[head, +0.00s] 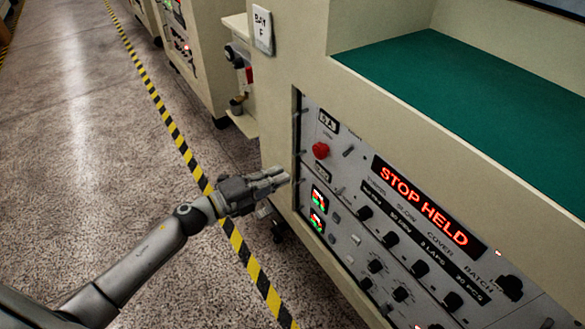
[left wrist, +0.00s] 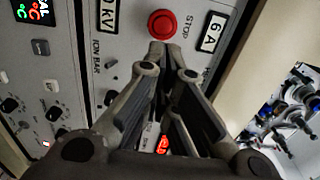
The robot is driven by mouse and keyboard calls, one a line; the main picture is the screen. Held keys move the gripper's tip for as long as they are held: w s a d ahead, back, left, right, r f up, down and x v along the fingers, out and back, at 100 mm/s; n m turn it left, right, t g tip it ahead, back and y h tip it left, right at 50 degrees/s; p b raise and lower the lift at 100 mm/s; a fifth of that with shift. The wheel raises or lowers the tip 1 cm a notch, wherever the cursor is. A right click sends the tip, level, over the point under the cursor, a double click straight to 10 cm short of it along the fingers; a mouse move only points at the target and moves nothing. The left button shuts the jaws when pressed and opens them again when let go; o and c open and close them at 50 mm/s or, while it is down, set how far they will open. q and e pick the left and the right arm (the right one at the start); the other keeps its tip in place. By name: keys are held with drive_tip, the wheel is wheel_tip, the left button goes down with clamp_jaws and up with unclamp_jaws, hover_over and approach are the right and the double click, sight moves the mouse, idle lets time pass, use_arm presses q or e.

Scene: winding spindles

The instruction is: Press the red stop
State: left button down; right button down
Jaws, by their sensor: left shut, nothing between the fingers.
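The red stop button (head: 320,150) is a round red knob on the upper left of the grey control panel (head: 345,150). In the left wrist view the red stop button (left wrist: 162,24) sits just beyond the fingertips, beside a label reading STOP. My left gripper (head: 284,178) is shut and empty, with its fingers pointing at the panel's left edge. In the head view it is left of and lower than the button. In the left wrist view the fingertips (left wrist: 167,52) appear just below the button; I cannot tell whether they touch it. My right gripper is out of view.
A lit red display (head: 424,205) reads STOP HELD. Several black knobs (head: 390,238) and small green-red readouts (head: 318,200) are below. A green worktop (head: 470,80) lies above the panel. A yellow-black floor stripe (head: 175,135) runs along the machines; the aisle floor at left is clear.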

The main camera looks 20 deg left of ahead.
use_arm(q)
drive_tip(key=v, duration=0.3)
drive_tip(key=shift+a, duration=0.1)
idle(0.5)
